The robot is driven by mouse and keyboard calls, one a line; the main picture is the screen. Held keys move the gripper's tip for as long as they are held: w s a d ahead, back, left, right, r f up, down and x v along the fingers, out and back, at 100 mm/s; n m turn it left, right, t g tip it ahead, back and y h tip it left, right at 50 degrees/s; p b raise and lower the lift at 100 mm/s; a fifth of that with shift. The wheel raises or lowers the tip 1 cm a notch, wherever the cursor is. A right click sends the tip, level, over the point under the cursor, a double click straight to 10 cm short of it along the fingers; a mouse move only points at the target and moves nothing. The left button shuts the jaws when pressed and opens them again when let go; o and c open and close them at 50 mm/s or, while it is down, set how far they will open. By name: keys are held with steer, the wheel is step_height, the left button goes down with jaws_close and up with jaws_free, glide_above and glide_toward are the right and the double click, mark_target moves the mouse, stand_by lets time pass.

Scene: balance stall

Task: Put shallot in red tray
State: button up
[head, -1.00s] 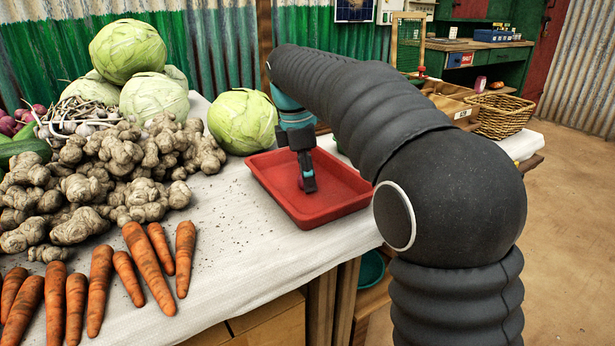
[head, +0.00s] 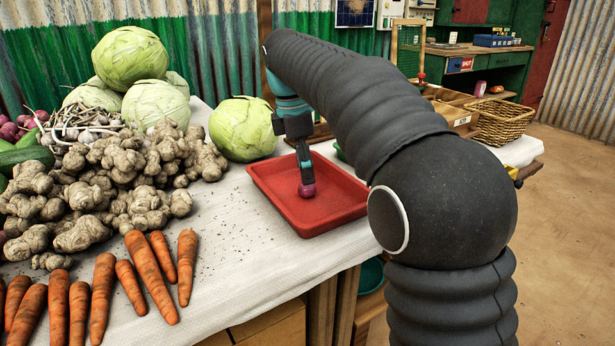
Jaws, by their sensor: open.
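A small purple-pink shallot (head: 307,190) is in the red tray (head: 330,218), near the middle of its floor. The tray lies on the white-covered table, near the table's right edge. My gripper (head: 305,176) points down over the tray, with its fingertips just above and behind the shallot. Its jaws are open, though the fingers overlap in this view. I cannot tell whether a finger still touches the shallot.
A green cabbage (head: 243,128) stands behind the tray on the left. Ginger roots (head: 110,180) and carrots (head: 150,272) cover the left side of the table. Bare cloth lies left of the tray. A wicker basket (head: 503,120) stands behind my arm on the right.

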mark_target(300, 187)
step_height(300, 187, up, 8)
steer(key=a+p, duration=0.1)
steer(key=p, duration=0.1)
steer(key=s+d+m+t, duration=0.1)
steer(key=s+d+m, duration=0.3)
steer(key=s+d, duration=0.25)
steer(key=s+d+f+m+t, duration=0.1)
steer(key=s+d+f+m, duration=0.3)
steer(key=s, duration=0.3)
steer(key=s+d+f+m+t+y, duration=0.1)
steer(key=s+d+f+m, duration=0.3)
steer(key=s+f+m, duration=0.2)
steer(key=s+d+f+m+t, duration=0.2)
steer(key=s+d+f+m, duration=0.1)
steer(key=s+f+m, duration=0.2)
steer(key=shift+s+d+f+m+y, duration=0.4)
steer(key=shift+s+f, duration=0.85)
steer(key=shift+s, duration=0.55)
